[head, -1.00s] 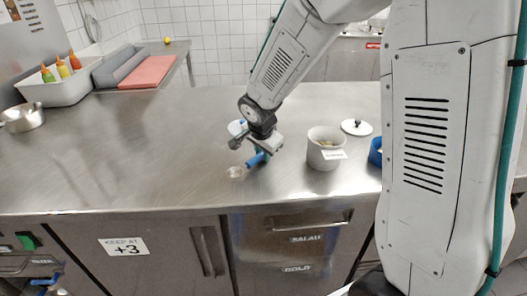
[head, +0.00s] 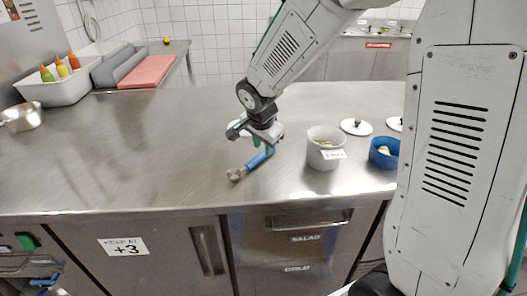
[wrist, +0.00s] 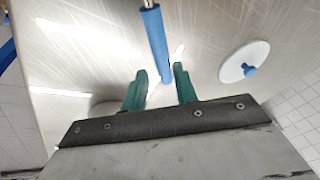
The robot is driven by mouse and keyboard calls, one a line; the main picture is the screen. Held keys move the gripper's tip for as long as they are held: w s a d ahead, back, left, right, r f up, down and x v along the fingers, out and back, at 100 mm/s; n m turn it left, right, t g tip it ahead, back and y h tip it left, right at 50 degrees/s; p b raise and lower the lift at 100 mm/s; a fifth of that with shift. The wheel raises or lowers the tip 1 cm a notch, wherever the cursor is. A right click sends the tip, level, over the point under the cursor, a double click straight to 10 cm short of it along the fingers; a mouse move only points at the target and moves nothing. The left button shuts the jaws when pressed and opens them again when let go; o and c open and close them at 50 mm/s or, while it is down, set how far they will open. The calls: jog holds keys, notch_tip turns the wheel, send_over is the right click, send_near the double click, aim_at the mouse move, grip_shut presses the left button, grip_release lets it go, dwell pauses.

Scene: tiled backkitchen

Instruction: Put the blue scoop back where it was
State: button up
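The blue scoop has a blue handle (head: 259,160) and a metal head (head: 236,174). It appears to lie on the steel counter, handle toward the upper right in the head view. My gripper (head: 263,147) is over the handle end. In the wrist view the handle (wrist: 157,45) runs down from the top edge, its end between the two teal fingertips of my gripper (wrist: 160,80), with gaps on both sides. The gripper is open. The scoop's head is out of the wrist view. A white tub with a label (head: 325,150) stands to the right.
A white lid with a blue knob (wrist: 242,66) lies beside the gripper. A blue tub (head: 384,153) and a white lid with a black knob (head: 355,127) are to the right. A metal pan (head: 22,117) and bottle bin (head: 58,91) are far left.

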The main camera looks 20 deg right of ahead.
jog(key=v, duration=0.8)
jog(key=s+d+r+n+g+y, duration=0.1)
jog(key=s+n, duration=0.5)
jog(key=s, duration=0.8)
jog(key=s+d+r+n+g+y, duration=0.1)
jog(key=s+r+n, duration=0.3)
jog(key=s, duration=0.9)
jog(key=n, duration=0.3)
jog(key=shift+s, duration=0.4)
jog(key=shift+d+r, duration=0.15)
